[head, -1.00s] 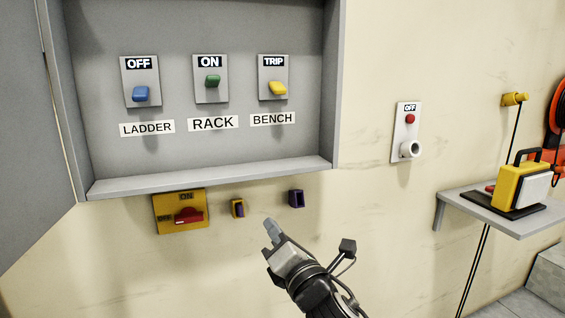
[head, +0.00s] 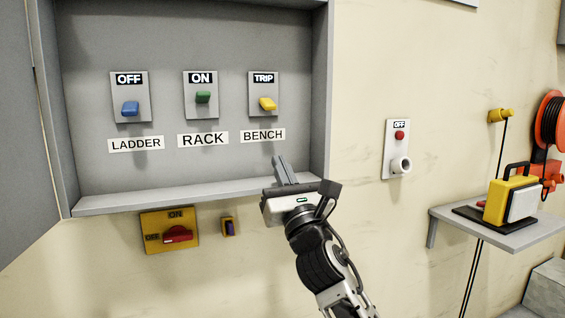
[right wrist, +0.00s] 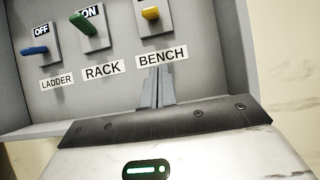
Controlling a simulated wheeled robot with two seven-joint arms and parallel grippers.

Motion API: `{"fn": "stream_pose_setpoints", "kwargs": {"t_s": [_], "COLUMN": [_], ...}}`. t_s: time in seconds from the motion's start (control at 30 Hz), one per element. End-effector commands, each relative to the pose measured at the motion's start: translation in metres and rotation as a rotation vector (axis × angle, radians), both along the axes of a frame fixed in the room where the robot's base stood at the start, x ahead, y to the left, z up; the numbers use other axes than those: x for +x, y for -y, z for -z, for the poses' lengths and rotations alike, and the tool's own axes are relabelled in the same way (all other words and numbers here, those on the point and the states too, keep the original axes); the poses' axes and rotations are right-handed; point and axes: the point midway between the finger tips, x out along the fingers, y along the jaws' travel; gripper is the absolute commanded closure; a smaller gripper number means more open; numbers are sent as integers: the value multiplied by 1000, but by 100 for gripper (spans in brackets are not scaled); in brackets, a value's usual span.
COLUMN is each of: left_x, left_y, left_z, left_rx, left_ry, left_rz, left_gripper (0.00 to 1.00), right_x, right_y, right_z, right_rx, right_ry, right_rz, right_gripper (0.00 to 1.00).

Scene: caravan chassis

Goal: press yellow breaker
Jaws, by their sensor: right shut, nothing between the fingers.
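The yellow breaker lever (head: 267,104) sits on a grey plate under a TRIP sign, above the BENCH label (head: 262,136), at the right end of the row in the open grey cabinet. It also shows in the right wrist view (right wrist: 150,13), at the top. My right gripper (head: 280,160) is shut and empty. Its fingertips are below the BENCH label and apart from the yellow lever; in the right wrist view the fingers (right wrist: 156,75) point up toward that label. My left gripper is not in view.
A blue lever (head: 130,108) marked OFF and a green lever (head: 203,97) marked ON stand left of the yellow one. The cabinet's bottom ledge (head: 160,196) juts out below. A red rotary switch (head: 177,235) is under it. A shelf (head: 500,232) is at the right.

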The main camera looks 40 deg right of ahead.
Motion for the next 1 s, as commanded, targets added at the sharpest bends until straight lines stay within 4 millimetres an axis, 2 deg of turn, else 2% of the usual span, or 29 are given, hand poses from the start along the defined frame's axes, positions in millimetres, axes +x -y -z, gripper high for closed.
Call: {"fn": "stream_pose_setpoints", "kwargs": {"t_s": [0.1, 0.33, 0.4, 0.6, 1.0], "left_x": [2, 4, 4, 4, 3], "left_y": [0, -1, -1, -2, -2], "left_z": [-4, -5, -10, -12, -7], "left_rx": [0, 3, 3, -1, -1], "left_ry": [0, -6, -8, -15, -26], "left_rz": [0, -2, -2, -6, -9], "left_gripper": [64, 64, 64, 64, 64], "right_x": [22, 61, 53, 47, 45], "right_y": [6, 14, 13, 11, 10], "right_z": [-18, -43, -57, -74, -77], "right_rx": [1, 3, -1, 1, 0], "right_ry": [3, 3, 4, 1, 0], "right_rz": [1, -1, -1, -1, -1], "right_gripper": [100, 100, 100, 100, 100]}}
